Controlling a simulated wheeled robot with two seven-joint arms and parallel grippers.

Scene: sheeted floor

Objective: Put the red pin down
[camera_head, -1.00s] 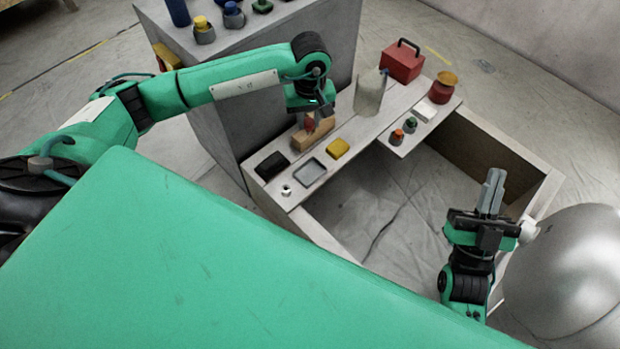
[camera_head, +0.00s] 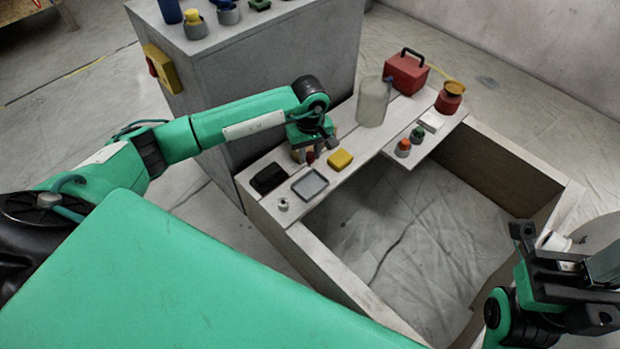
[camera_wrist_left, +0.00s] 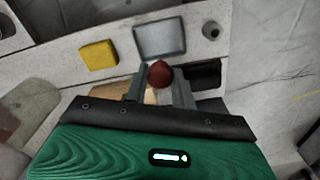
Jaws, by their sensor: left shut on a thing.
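My left gripper (camera_head: 314,158) is shut on the red pin (camera_head: 309,157), low over the left part of the white bench. In the left wrist view the round red head of the pin (camera_wrist_left: 160,73) shows between the two fingers (camera_wrist_left: 158,85). A wooden block (camera_wrist_left: 150,96) lies behind the fingers, mostly hidden. Whether the pin touches the block or bench is hidden. My right gripper (camera_head: 598,272) is at the right edge, away from the bench items; its fingertips are cut off by the frame.
A translucent cylinder (camera_head: 372,103) and red toolbox (camera_head: 406,73) stand farther back. A tall grey cabinet (camera_head: 250,75) stands behind.

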